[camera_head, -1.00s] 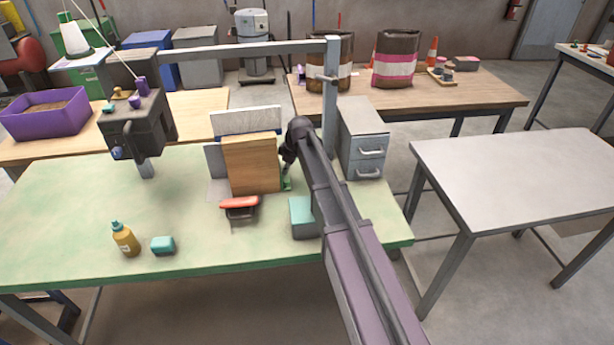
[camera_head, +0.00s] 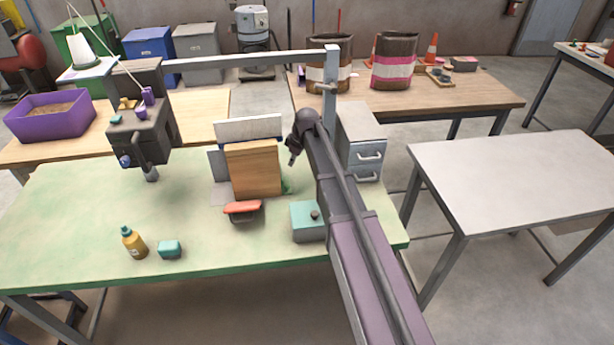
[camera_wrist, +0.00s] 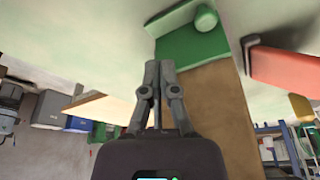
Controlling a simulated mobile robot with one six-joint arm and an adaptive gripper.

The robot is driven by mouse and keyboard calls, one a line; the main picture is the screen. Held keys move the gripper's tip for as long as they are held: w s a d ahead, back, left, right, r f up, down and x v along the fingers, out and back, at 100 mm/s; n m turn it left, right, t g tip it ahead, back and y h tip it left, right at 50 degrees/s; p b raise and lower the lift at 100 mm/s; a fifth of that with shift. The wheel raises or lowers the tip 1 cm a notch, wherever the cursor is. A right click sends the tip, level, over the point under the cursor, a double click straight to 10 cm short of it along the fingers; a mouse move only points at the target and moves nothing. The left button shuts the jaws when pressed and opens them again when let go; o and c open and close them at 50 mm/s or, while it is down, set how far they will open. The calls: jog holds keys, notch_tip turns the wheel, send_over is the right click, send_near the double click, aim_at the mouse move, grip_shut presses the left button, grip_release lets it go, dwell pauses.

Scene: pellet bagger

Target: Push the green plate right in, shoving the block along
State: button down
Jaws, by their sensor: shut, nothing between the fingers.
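The green plate (camera_wrist: 192,42) with its round green knob (camera_wrist: 206,17) shows in the wrist view, against the tan wooden block (camera_wrist: 212,95). In the head view only a small green part of the plate (camera_head: 287,187) shows at the block's lower right; the block hides the rest. The block (camera_head: 253,168) stands upright on the green bench, before a white panel (camera_head: 249,128) and beside a grey panel (camera_head: 218,170). My gripper (camera_head: 292,161) is shut and empty, above and right of the plate. Its closed fingers (camera_wrist: 157,65) point toward the plate, apparently clear of it.
A red-topped clamp or stapler-like thing (camera_head: 243,210) lies in front of the block. A teal box (camera_head: 308,220) stands near my arm, and a grey drawer cabinet (camera_head: 364,150) to the right. A bottle (camera_head: 133,242) and small teal block (camera_head: 169,249) are at front left.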

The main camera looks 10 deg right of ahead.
jog(key=p+v, duration=0.2)
jog(key=shift+w+d+r, duration=0.15)
jog(key=shift+d+r, duration=0.1)
jog(key=shift+r, duration=0.05)
dwell(0.4)
jog(key=s+d+m+h, duration=0.1)
jog(key=s+m, duration=0.3)
jog(key=s, duration=0.5)
jog(key=s+d+m+g+h, duration=0.1)
jog(key=s+d+m, duration=0.3)
jog(key=s, duration=0.6)
jog(key=s+d+m+h, duration=0.1)
jog(key=s+m, duration=0.3)
jog(key=s, duration=0.6)
jog(key=shift+d+f+g, duration=0.4)
jog(key=shift+d+f, duration=0.05)
jog(key=shift+d, duration=0.2)
